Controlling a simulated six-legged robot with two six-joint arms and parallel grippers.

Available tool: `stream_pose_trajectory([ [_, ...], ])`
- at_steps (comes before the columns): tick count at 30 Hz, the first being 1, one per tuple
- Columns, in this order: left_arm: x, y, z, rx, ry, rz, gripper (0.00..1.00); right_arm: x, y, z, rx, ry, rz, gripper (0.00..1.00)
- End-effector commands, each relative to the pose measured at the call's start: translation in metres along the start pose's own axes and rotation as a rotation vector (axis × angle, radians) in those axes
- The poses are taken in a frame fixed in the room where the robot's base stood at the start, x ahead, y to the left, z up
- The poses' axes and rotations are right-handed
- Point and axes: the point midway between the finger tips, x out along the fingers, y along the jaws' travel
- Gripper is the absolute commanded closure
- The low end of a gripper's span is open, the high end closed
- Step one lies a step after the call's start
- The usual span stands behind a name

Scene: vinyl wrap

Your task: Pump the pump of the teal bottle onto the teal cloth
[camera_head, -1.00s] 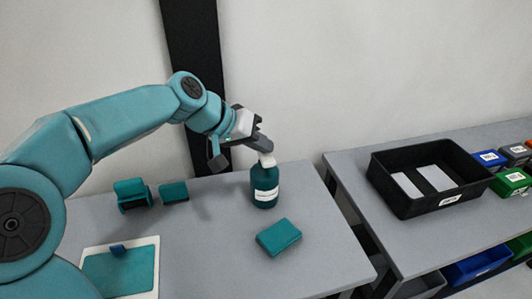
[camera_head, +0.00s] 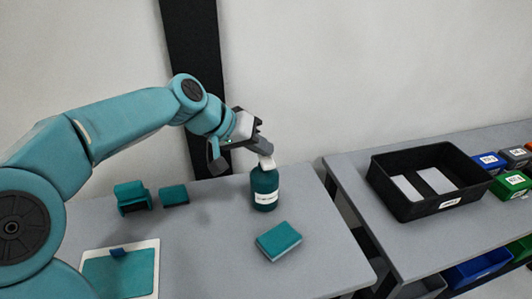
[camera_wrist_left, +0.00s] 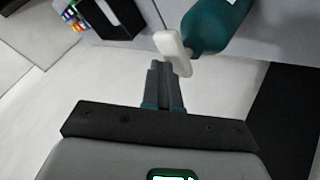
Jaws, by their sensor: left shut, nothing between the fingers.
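The teal bottle (camera_head: 264,187) stands upright near the right side of the grey table, with a white label and a white pump head (camera_head: 267,162). My left gripper (camera_head: 263,147) is shut and empty, with its fingertips just above the pump head; whether they touch it I cannot tell. In the left wrist view the shut fingers (camera_wrist_left: 160,72) point at the white pump head (camera_wrist_left: 173,50), with the teal bottle (camera_wrist_left: 210,25) behind it. The folded teal cloth (camera_head: 278,241) lies flat on the table in front of the bottle. My right gripper is not in view.
A white-framed board with a teal sheet (camera_head: 120,272) lies at the front left of the table. Two teal pieces (camera_head: 132,196) (camera_head: 174,194) stand at the back left. A black tray (camera_head: 428,180) and colored bins (camera_head: 489,161) are on the right table. A gap separates the tables.

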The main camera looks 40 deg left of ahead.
Motion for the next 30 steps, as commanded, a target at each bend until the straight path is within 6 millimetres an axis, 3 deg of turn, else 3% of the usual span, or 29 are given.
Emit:
stream_pose_trajectory([
  [6,-0.011,0.008,-0.008,0.001,0.0,0.0,1.0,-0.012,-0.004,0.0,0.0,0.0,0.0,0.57],
  [19,-0.014,0.01,-0.01,0.0,0.002,0.0,1.0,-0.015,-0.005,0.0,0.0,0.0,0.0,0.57],
  [30,-0.039,0.028,-0.029,0.0,0.002,0.0,1.0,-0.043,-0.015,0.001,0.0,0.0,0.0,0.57],
])
